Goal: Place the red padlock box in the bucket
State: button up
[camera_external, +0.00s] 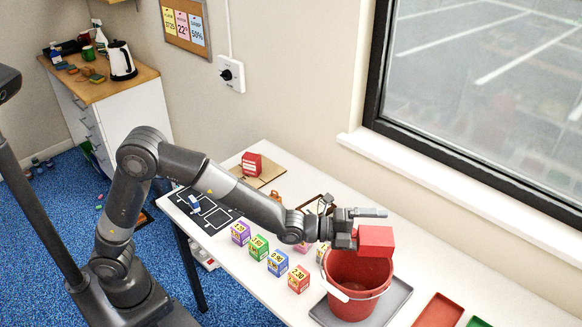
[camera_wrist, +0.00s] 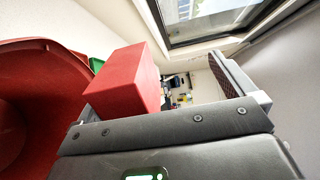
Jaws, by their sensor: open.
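A plain red box (camera_external: 376,241) is at my gripper (camera_external: 372,226), above the red bucket (camera_external: 352,303). No padlock mark can be made out on it. My gripper is open, with a gap between the box and the upper finger; the box sits against the lower finger's side and hides that finger. In the wrist view the red box (camera_wrist: 125,85) is at the left, apart from the right finger (camera_wrist: 238,85). The bucket's red wall (camera_wrist: 25,110) fills the left edge there. I cannot tell whether the box touches the bucket rim.
The bucket stands on a grey tray (camera_external: 390,306). Another red box (camera_external: 251,163) with a white label is on a brown board at the table's far end. Several small price cubes (camera_external: 278,263) line the front edge. Red (camera_external: 438,312) and green trays lie right of the bucket.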

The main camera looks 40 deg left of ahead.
dwell(0.3)
jog(key=v, duration=1)
jog(key=shift+s+a, duration=0.2)
jog(key=shift+a, duration=0.1)
jog(key=shift+c, duration=0.3)
jog(key=c, duration=2)
jog(key=w+a+f+n+t+y, duration=0.25)
jog(key=w+a+f, duration=0.25)
jog(key=w+a, duration=0.5)
jog(key=w+a+f+n+t+y, duration=0.2)
jog(key=w+a+f+n+y, duration=0.15)
jog(key=w+a, duration=0.6)
jog(key=w+a+f+n+y, duration=0.1)
jog(key=a+f+y, duration=0.1)
jog(key=a, duration=0.7)
jog(key=w+a+f+n+t+y, duration=0.1)
jog(key=w+a+f+y, duration=0.1)
jog(key=a, duration=0.7)
jog(key=w+a+f+n+y, duration=0.1)
jog(key=a+f, duration=0.4)
jog(key=a, duration=0.5)
jog(key=w+y, duration=0.1)
jog(key=y, duration=0.1)
jog(key=shift+f+n+t+y, duration=0.3)
jog(key=shift+f+n+t, duration=0.05)
jog(key=shift+f+n, duration=0.05)
